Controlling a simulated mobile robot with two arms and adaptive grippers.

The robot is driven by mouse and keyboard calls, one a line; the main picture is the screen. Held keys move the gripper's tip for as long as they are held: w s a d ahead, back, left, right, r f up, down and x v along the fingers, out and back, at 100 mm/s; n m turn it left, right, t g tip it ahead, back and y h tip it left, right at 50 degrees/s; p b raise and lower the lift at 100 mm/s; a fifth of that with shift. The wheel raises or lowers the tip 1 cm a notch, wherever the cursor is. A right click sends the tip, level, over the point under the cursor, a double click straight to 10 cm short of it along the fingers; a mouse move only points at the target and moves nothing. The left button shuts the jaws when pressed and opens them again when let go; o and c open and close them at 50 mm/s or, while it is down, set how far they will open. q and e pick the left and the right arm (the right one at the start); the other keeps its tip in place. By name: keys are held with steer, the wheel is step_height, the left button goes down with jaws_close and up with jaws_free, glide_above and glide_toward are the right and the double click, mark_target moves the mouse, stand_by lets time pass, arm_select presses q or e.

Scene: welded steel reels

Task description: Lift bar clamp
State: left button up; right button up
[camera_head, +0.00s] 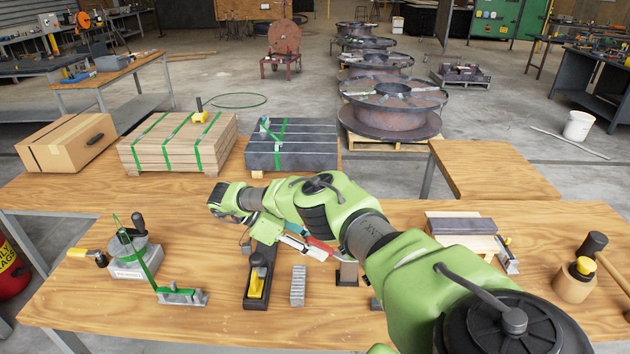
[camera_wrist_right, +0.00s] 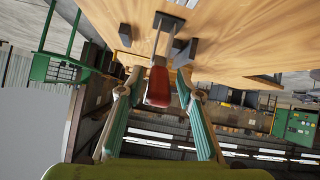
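A red-handled tool with a steel shaft, which looks like the bar clamp, has its red handle (camera_wrist_right: 158,88) between my right gripper's fingers in the wrist view. Its red part (camera_head: 319,248) also shows in the head view over the front table, partly hidden by the gripper. My right gripper (camera_head: 310,241) reaches over the table with its arm from the right. In the wrist view its fingers (camera_wrist_right: 160,80) are spread, with a gap on both sides of the handle. I cannot tell how the shaft's far end sits. My left gripper is not in view.
A cardboard box (camera_head: 67,141) and strapped stacks stand behind. The table's front left is clear.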

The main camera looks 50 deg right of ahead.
mark_target(315, 240)
steer(key=shift+d+r, duration=0.1)
steer(key=shift+r, duration=0.8)
step_height(315, 240, up, 8)
steer(key=shift+r, duration=0.1)
